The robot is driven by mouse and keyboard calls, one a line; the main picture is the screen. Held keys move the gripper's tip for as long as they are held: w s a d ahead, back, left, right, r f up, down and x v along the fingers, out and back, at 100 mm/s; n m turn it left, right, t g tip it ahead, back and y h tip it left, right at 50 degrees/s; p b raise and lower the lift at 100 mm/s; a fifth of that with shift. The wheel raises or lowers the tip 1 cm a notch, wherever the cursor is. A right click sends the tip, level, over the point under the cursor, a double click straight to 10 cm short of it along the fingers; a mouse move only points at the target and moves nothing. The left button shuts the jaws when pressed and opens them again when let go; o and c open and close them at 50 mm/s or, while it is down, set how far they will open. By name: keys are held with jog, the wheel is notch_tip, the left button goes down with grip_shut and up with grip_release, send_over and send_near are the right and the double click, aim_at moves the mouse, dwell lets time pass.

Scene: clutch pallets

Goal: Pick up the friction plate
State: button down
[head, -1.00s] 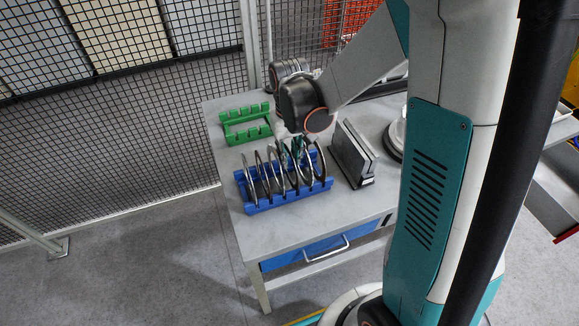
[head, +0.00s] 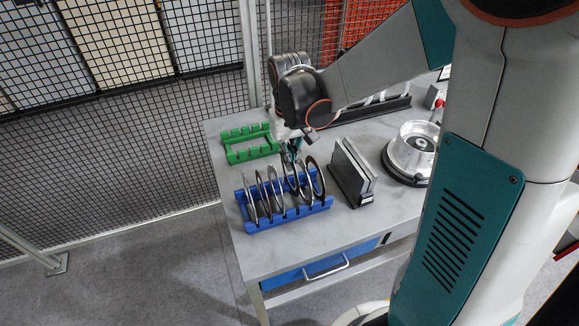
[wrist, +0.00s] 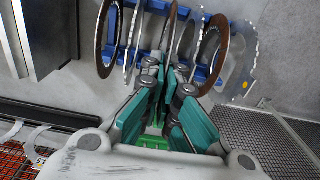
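A blue slotted rack (head: 262,226) holds several thin ring-shaped plates upright on the table's near left part. My gripper (head: 291,152) points down over the rack's right half. In the wrist view, its teal fingers (wrist: 167,72) converge close together on either side of a nearly edge-on plate (wrist: 179,32). Whether they press on it is hard to see, and so is that plate's face.
An empty green rack (head: 250,153) stands behind the blue one. Dark and grey upright slabs (head: 352,170) stand close on the right, with a round metal housing (head: 412,150) beyond. Mesh fencing (head: 130,150) runs behind the table (head: 290,248).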

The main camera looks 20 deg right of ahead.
notch_tip(320, 180, up, 14)
jog(key=p, duration=0.2)
jog(key=shift+f, duration=0.25)
jog(key=shift+s+a, duration=0.1)
jog(key=shift+a, duration=0.05)
